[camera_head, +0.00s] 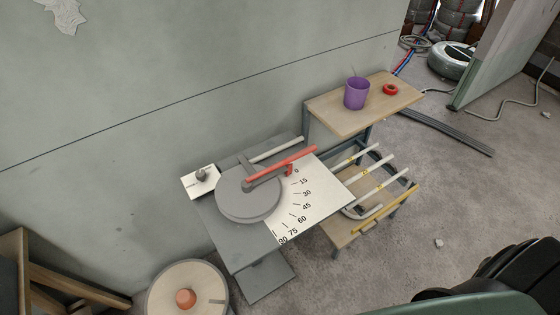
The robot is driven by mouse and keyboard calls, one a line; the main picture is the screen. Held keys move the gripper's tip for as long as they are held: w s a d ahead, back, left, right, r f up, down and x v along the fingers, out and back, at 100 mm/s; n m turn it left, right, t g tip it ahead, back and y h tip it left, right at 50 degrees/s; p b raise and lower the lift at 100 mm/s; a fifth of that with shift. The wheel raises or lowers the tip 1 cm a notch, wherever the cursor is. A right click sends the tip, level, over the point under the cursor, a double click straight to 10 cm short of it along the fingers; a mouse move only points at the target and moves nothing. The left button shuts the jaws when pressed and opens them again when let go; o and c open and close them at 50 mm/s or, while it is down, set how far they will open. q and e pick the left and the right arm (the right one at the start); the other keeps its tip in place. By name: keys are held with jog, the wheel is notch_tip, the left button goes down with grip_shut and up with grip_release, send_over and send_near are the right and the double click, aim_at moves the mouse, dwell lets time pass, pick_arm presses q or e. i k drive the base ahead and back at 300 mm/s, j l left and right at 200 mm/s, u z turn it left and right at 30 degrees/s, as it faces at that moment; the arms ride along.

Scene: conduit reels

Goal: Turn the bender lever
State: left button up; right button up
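The bender is a grey round disc (248,194) on a grey bench (238,245) against the wall. Its red lever (288,162) reaches from the disc up and to the right, close to the 0 mark. A white angle plate (312,196) beside the disc carries marks from 0 to 90, running down towards the front. A pale conduit (277,149) lies behind the lever. Neither of my grippers shows in this view, and nothing is touching the lever.
A wooden table (340,112) with a purple cup (356,93) and red tape roll (390,89) stands behind right. A low rack (345,237) holds bent conduits. A reel (187,289) stands front left. Dark and green shapes fill the lower right corner. Floor right of the rack is mostly clear.

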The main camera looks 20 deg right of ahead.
aim_at(254, 180)
jog(key=l+u, duration=0.15)
jog(key=l, duration=0.55)
jog(key=k+l+u, duration=0.15)
jog(key=l, duration=0.55)
